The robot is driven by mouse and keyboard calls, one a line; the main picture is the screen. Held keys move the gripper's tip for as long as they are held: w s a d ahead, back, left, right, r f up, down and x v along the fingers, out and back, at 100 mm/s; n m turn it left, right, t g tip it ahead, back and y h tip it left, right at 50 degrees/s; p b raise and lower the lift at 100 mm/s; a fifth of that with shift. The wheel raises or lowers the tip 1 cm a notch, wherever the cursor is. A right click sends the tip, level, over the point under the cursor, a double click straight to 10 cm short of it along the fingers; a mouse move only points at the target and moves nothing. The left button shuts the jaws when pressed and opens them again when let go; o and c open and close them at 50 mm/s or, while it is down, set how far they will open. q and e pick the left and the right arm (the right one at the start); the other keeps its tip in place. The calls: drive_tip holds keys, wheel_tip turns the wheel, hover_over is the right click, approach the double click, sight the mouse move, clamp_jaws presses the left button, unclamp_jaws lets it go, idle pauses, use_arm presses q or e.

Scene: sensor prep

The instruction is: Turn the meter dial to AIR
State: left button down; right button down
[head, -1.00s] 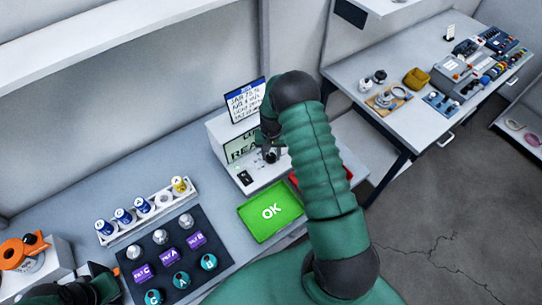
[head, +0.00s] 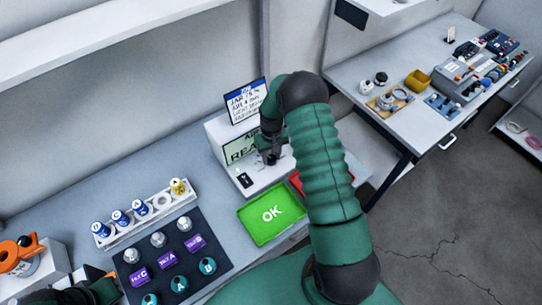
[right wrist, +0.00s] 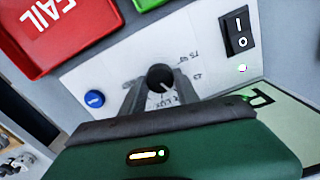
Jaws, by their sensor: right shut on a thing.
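The meter (head: 217,132) is a white box on the bench with a screen (head: 240,148) on its front. The screen's top line starts "AI" and the line below starts "REA"; my arm hides the rest. In the right wrist view the black dial (right wrist: 160,77) sits on the white panel (right wrist: 110,70), with labels such as "LUX" partly hidden around it. My right gripper (right wrist: 161,88) is shut on the dial, one finger on each side. It also shows in the head view (head: 270,152). My left gripper (head: 95,292) is at the lower left edge, mostly cut off.
A green OK tray (head: 255,228) and a red FAIL tray (right wrist: 30,55) lie beside the meter. A black switch (right wrist: 237,33) and a blue button (right wrist: 94,98) flank the dial. A white rack (head: 150,229) and a dark mat (head: 208,260) hold small items at left.

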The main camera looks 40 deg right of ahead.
sight(272, 157)
drive_tip(key=shift+w+d+r, duration=0.2)
drive_tip(key=c, duration=1.3)
unclamp_jaws()
drive_tip(key=o, duration=0.4)
drive_tip(key=shift+s+a+f, duration=0.1)
drive_tip(key=shift+s, duration=0.05)
wheel_tip(272, 157, up, 17)
drive_tip(key=b, duration=0.3)
drive_tip(key=shift+f, duration=0.1)
